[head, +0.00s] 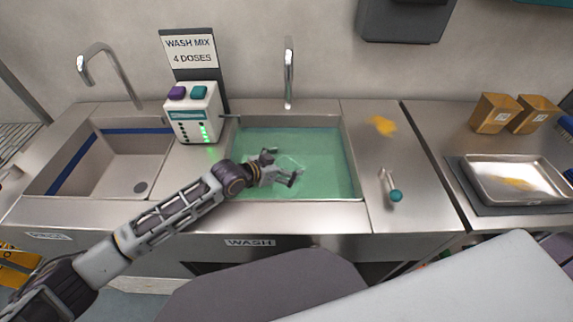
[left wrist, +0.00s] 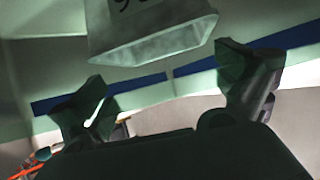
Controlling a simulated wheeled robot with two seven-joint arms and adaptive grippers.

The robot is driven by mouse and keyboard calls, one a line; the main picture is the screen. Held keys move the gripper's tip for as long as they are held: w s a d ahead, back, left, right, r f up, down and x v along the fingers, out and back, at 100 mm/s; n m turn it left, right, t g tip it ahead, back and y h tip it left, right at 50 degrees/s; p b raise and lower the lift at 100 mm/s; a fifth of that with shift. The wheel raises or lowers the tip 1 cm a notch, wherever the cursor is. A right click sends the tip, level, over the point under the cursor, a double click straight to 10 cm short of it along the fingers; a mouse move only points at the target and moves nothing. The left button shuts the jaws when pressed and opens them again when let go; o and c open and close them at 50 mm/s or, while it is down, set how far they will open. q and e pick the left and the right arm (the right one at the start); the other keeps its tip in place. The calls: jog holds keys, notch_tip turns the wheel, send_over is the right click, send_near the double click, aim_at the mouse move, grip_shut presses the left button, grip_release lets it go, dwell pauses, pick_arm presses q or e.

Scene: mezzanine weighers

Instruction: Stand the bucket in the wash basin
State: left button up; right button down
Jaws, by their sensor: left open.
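The wash basin (head: 348,158) is the right-hand sink, filled with green water, with a WASH label on its front. A clear, pale bucket (head: 292,163) shows faintly inside the basin, just beyond my left gripper (head: 283,168). In the left wrist view the bucket (left wrist: 150,38) is a translucent container with dark marks, its wide end toward the fingers. My left fingers are open and apart, with the bucket ahead of the gap. The faint outline in the head view leaves its tilt and its contact with the basin floor unclear. My right gripper is out of view.
An empty sink (head: 120,160) lies left, with a WASH MIX dispenser (head: 193,115) between the sinks. A tap (head: 289,75) rises behind the basin. Right are a yellow patch (head: 382,125), a teal-knobbed handle (head: 394,190), a metal tray (head: 480,190) and brown boxes (head: 495,113).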

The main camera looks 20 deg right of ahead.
pick_arm(q)
jog(key=v, duration=0.7)
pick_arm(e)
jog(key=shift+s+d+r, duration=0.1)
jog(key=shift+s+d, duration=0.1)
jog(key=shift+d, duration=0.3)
pick_arm(q)
jog(key=shift+r, duration=0.15)
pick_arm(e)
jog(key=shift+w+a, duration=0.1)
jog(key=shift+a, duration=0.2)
pick_arm(q)
jog(key=shift+w, duration=0.1)
notch_tip(320, 180, up, 9)
jog(key=p, duration=0.9)
jog(key=shift+p, duration=0.3)
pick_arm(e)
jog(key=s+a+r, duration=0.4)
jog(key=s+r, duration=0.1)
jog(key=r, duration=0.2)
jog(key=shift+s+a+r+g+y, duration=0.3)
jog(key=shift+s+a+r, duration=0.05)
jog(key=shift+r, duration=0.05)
